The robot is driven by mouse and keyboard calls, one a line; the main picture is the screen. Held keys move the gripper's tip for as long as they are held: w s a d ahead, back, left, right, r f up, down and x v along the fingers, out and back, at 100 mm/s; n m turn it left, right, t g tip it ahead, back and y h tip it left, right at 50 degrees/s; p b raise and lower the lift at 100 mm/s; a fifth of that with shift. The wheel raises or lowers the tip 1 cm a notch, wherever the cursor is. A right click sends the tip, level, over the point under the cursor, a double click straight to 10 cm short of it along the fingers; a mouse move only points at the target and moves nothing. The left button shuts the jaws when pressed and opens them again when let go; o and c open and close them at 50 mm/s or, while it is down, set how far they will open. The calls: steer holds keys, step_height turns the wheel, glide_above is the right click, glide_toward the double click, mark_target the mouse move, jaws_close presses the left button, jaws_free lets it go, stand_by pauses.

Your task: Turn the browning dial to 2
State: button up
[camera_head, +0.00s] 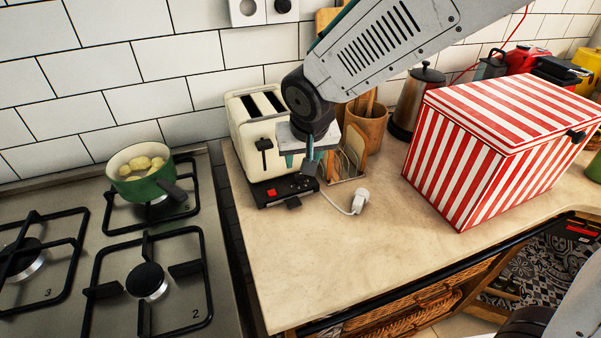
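The cream toaster (243,130) stands on the counter left of centre, against the tiled wall, with two slots on top. A black lever (263,146) is on its front. Its black lower front panel (280,188) has a small red button (271,192). My gripper (307,170) points down at the right part of the toaster's front, close to that panel. Teal finger parts show below the wrist, but their tips are small and dark, and I cannot tell whether they touch the panel. The browning dial and its number marks cannot be made out; the gripper covers part of the front.
A white plug (360,200) with its cable lies right of the toaster. A rack with boards (350,155) and a wooden utensil pot (368,122) stand behind. A red-striped box (470,165) fills the right. A green pot (145,180) is on the hob. The front counter is clear.

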mark_target(300, 175)
steer(key=x, duration=0.7)
steer(key=shift+w+a+f, duration=0.1)
steer(key=shift+w+f, duration=0.1)
steer(key=shift+f, duration=0.15)
jaws_close()
